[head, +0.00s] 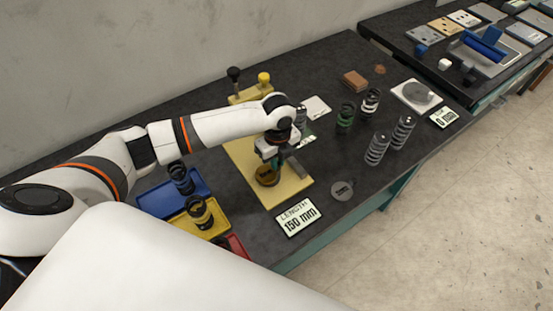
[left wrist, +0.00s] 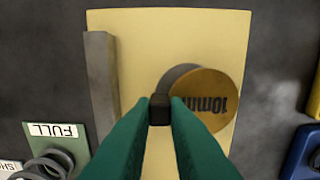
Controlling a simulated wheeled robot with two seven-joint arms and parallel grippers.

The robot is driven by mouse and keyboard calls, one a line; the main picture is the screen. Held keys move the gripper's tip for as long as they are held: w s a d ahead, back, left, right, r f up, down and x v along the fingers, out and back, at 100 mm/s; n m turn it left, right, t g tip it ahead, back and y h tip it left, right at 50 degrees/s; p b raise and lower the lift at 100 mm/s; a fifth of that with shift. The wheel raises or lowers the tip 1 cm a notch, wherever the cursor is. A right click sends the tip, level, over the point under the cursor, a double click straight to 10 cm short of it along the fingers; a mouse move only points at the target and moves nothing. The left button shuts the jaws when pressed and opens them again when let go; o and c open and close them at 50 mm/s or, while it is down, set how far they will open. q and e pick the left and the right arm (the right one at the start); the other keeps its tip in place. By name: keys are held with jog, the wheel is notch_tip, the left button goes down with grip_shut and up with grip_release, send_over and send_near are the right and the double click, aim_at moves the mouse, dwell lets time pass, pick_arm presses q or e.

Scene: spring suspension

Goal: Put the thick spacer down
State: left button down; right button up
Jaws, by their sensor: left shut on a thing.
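The thick spacer is a round brown-gold disc marked 10mm, seen in the left wrist view (left wrist: 212,98) and the head view (head: 267,179). A small dark block (left wrist: 159,110), apparently its grip tab, sits between the green fingertips. My left gripper (head: 269,160) is shut on this tab, with the disc to one side of the fingers. The disc is over the pale yellow board (head: 290,190); I cannot tell whether it touches the board. A grey upright bar (left wrist: 101,80) stands on the board, apart from the disc. My right gripper is not in view.
A LENGTH 150 mm sign (head: 297,217) and a grey disc (head: 342,190) lie near the front edge. Bare dark table lies between.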

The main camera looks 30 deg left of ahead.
pick_arm(q)
jog(key=shift+f, duration=0.9)
jog(key=c, duration=1.4)
grip_release()
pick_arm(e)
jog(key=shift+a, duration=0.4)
pick_arm(q)
jog(key=shift+r, duration=0.1)
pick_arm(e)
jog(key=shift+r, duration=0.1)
